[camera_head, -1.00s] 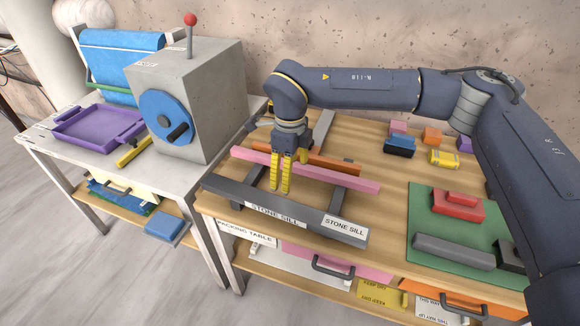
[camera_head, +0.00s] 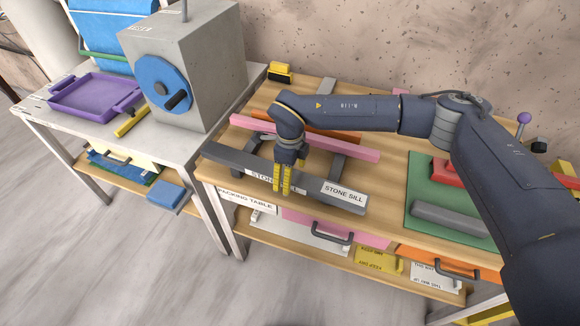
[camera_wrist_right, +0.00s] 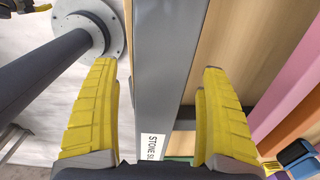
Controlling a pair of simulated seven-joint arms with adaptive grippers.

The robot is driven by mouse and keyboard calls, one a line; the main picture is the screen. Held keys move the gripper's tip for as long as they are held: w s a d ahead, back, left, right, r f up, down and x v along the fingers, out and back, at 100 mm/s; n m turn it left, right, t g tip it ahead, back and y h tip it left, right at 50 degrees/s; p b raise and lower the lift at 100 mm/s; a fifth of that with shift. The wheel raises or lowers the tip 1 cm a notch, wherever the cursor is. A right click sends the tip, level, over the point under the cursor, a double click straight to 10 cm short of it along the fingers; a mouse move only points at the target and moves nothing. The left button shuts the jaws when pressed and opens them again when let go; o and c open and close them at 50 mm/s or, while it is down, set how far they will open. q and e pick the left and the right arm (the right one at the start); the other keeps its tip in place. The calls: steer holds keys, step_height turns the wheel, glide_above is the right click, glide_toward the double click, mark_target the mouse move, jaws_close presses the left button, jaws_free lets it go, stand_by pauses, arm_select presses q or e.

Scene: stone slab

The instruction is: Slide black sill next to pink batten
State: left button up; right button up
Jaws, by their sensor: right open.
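The black sill (camera_head: 228,159) is a long dark grey bar labelled STONE SILL, lying across dark rails near the front edge of the wooden table. The pink batten (camera_head: 352,149) lies behind it, roughly parallel, with a gap between them. My right gripper (camera_head: 282,186) points down at the middle of the sill, its yellow fingers open. In the right wrist view the sill (camera_wrist_right: 166,70) runs between the two open fingers (camera_wrist_right: 159,72), with space at each side. The pink batten (camera_wrist_right: 290,88) shows right of the fingers there. Finger contact with the sill cannot be told.
An orange bar (camera_head: 343,137) lies behind the pink batten. A green mat (camera_head: 415,185) with red and grey blocks is at the right. A grey machine with a blue wheel (camera_head: 160,88) and a purple tray (camera_head: 85,98) stand on the left table.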

steer(key=shift+f, duration=0.55)
